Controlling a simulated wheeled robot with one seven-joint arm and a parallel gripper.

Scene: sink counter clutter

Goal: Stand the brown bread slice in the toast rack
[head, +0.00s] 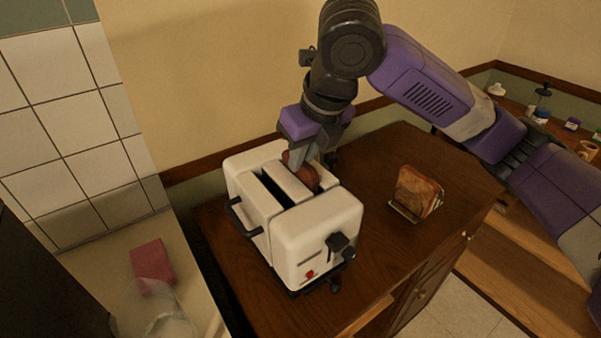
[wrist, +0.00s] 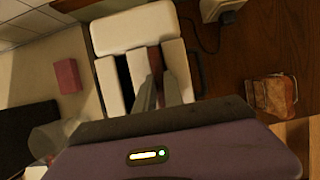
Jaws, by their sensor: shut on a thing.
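The brown bread slice (head: 308,177) is in the right slot of the white toaster (head: 312,232), its top showing above the slot. My gripper (head: 312,163) reaches down from above and is shut on this slice. The toaster's other slot (wrist: 124,82) looks dark and empty. The toast rack (head: 404,212) stands on the wooden counter to the right of the toaster, apart from it. It holds another browned slice (head: 418,190), which also shows in the wrist view (wrist: 276,95).
The wooden counter (head: 375,255) is clear between toaster and rack. A pink sponge-like block (head: 152,260) and a clear container (head: 155,315) are on the lower left surface. A white item with a dark cord (wrist: 222,8) shows beyond the toaster in the wrist view.

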